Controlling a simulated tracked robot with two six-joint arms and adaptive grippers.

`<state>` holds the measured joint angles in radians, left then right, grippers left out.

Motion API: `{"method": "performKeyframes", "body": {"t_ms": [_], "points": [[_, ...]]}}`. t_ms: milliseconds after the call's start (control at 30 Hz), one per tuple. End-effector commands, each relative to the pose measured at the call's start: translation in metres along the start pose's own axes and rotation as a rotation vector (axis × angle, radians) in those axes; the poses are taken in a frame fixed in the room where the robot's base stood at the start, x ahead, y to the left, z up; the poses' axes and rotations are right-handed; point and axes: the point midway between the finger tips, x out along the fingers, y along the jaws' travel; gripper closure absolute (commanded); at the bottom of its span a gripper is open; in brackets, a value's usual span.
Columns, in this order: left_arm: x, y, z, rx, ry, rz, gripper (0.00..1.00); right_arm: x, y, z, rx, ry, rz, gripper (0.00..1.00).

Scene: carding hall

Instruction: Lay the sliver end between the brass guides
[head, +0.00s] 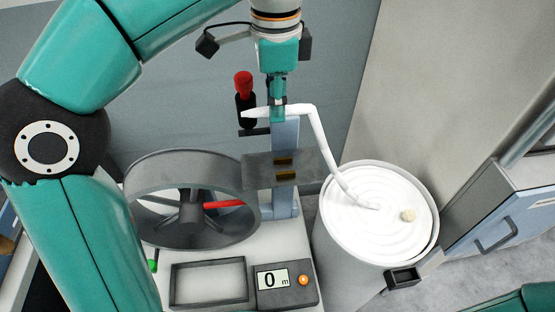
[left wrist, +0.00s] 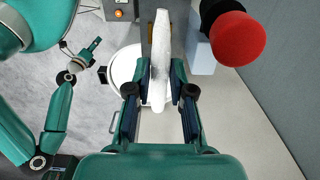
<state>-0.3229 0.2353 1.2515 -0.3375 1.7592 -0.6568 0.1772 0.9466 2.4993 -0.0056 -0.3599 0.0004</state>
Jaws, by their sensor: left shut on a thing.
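The white sliver (head: 318,135) rises from the coil in the round can (head: 433,245) and bends over to the left. My left gripper (head: 278,113) is shut on it near its end, and a short tail sticks out to the left. The sliver also fills the space between the fingers in the left wrist view (left wrist: 160,65). Two brass guides (head: 285,175) sit on a dark grey plate (head: 258,172) on the blue post (head: 286,132). The held sliver is above the guides in the head view, apart from them. My right gripper (left wrist: 90,50) shows small in the left wrist view; its jaws are unclear.
A red-knobbed lever (head: 243,85) stands close behind the left gripper, also seen in the left wrist view (left wrist: 238,40). A grey drum (head: 180,172) with a red spoke is left of the post. A display box (head: 286,287) reading 0 m and an empty frame (head: 208,301) lie in front.

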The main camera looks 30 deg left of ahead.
Motion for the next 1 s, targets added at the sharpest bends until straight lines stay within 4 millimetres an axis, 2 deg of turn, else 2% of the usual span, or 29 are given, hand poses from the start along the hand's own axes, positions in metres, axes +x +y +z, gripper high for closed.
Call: {"method": "performKeyframes", "body": {"t_ms": [33,100,300,567,800,1000], "points": [[0.018,0.0,0.003,-0.005,-0.004,0.003,1.0,0.006,0.002,0.0,-0.001,0.0,0.0,0.6],[0.037,0.0,0.004,-0.007,-0.004,0.004,1.0,0.009,0.003,0.0,-0.001,0.0,0.0,0.6],[0.081,-0.001,0.004,-0.009,-0.002,0.003,1.0,0.013,0.005,0.0,-0.001,0.001,0.0,0.6],[0.103,-0.001,0.004,-0.01,-0.002,0.002,1.0,0.014,0.005,0.0,-0.001,0.001,0.0,0.6],[0.133,-0.001,0.005,-0.011,-0.003,0.003,1.0,0.016,0.005,0.0,-0.001,0.001,0.0,0.6],[0.136,-0.001,0.004,-0.011,0.0,0.001,1.0,0.016,0.005,0.0,-0.001,0.001,0.0,0.6]]}}
